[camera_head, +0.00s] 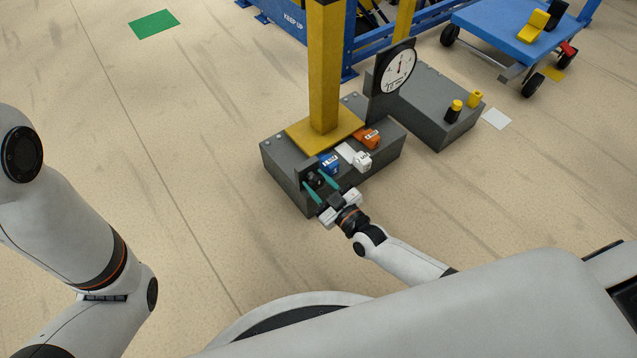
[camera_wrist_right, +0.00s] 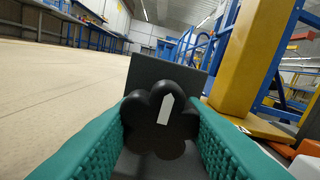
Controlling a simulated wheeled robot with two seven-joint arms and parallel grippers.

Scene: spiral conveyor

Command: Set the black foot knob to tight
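The black foot knob (camera_wrist_right: 160,125) is a lobed knob with a white pointer mark, which points nearly straight up in the wrist view. It stands in front of a dark upright plate (camera_wrist_right: 165,72). In the head view the knob (camera_head: 314,181) shows small at the near left end of the grey base block (camera_head: 282,168). My right gripper (camera_head: 313,178) has its teal fingers apart, one on each side of the knob. In the right wrist view the fingers (camera_wrist_right: 160,118) look open around it; whether they touch it I cannot tell. My left arm shows, but its gripper is out of frame.
A yellow post (camera_head: 323,70) rises from the base. Blue (camera_head: 329,162), white (camera_head: 361,159) and orange (camera_head: 369,139) parts sit beside the knob. A dial (camera_head: 398,69) stands behind, near a grey box (camera_head: 428,105). A blue cart (camera_head: 505,28) is at the upper right.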

